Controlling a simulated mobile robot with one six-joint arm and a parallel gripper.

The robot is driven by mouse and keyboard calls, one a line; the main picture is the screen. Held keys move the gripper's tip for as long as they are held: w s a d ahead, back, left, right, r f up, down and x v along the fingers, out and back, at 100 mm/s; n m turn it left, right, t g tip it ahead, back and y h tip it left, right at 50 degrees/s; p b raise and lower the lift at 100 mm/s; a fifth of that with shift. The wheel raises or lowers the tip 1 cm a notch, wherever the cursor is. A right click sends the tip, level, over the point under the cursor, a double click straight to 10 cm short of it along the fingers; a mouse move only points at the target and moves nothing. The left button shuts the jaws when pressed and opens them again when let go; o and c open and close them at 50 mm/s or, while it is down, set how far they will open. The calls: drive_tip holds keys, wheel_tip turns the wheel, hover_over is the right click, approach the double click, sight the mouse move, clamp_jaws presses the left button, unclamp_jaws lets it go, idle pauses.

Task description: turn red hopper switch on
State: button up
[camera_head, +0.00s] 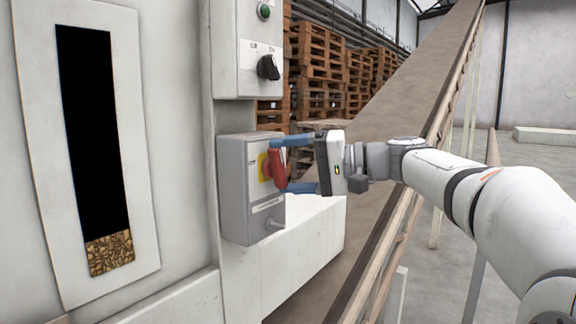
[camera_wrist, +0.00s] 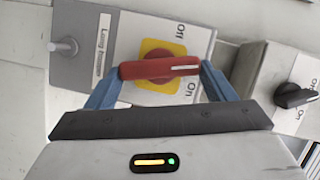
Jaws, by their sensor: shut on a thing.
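In the head view the handle stands nearly upright. The finger contact is partly hidden there.
A black rotary knob (camera_head: 268,67) and a green button (camera_head: 264,11) are on a panel above; the knob also shows at the right of the wrist view (camera_wrist: 292,96). A small grey peg (camera_head: 273,224) sticks out below the switch. A conveyor (camera_head: 400,105) slopes behind my arm.

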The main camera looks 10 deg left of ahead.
drive_tip(key=shift+w+f+m+y, duration=0.15)
drive_tip(key=shift+m+y, duration=0.45)
drive_tip(key=shift+m, duration=0.8)
drive_tip(key=o, duration=1)
drive_tip(key=d, duration=0.8)
drive_tip(key=shift+f+b, duration=0.1)
drive_tip(key=shift+b, duration=0.2)
drive_tip(key=shift+f, duration=0.1)
